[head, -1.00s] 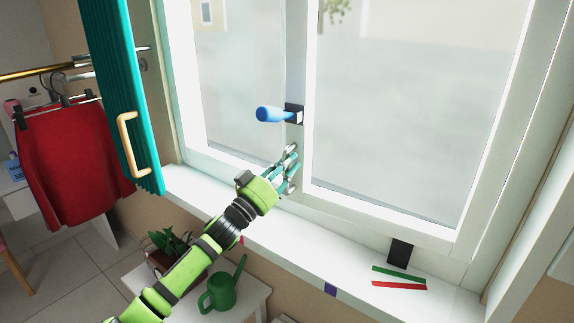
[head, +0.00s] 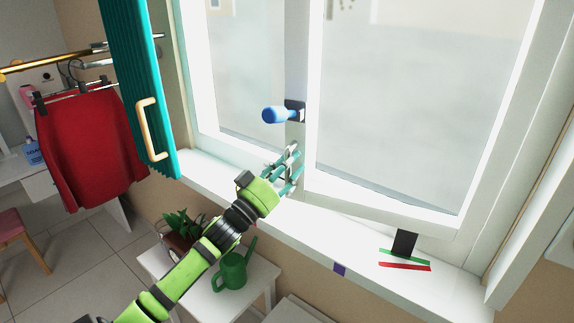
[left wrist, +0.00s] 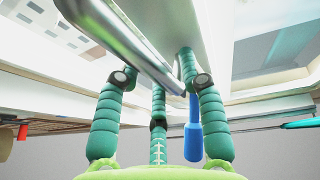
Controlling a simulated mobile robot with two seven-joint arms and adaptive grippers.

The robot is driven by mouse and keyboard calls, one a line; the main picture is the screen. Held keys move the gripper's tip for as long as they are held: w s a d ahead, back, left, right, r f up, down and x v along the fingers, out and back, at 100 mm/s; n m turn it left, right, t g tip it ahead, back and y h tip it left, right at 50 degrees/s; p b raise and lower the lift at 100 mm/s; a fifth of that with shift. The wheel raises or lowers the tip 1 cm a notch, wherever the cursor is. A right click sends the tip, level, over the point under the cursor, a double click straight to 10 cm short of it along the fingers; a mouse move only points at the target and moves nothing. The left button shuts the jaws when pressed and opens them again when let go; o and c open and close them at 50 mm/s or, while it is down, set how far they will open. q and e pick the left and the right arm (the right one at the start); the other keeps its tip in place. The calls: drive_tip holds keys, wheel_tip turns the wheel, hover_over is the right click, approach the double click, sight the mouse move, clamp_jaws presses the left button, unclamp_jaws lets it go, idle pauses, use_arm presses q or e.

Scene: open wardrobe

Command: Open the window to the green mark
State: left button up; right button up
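The window's right sash (head: 385,206) stands tilted inward from its frame. Its blue handle (head: 278,114) sticks out sideways on the sash's left edge; it also shows in the left wrist view (left wrist: 193,142). The red mark (head: 405,266) lies just in front. My left gripper (head: 287,165) is at the sash's lower left edge, below the handle, fingers spread. In the left wrist view the fingers (left wrist: 155,75) reach up along the sash edge; exact contact is unclear. My right gripper is out of view.
A teal shutter (head: 140,100) with a cream handle stands at the left. A green watering can (head: 232,270) and a plant (head: 183,228) stand on a small white table below the sill (head: 315,238).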

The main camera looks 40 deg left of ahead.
use_arm(q)
drive_tip(key=shift+s+d+r, duration=0.1)
drive_tip(key=shift+s+d, duration=0.05)
drive_tip(key=shift+s, duration=0.15)
drive_tip(key=v, duration=1.2)
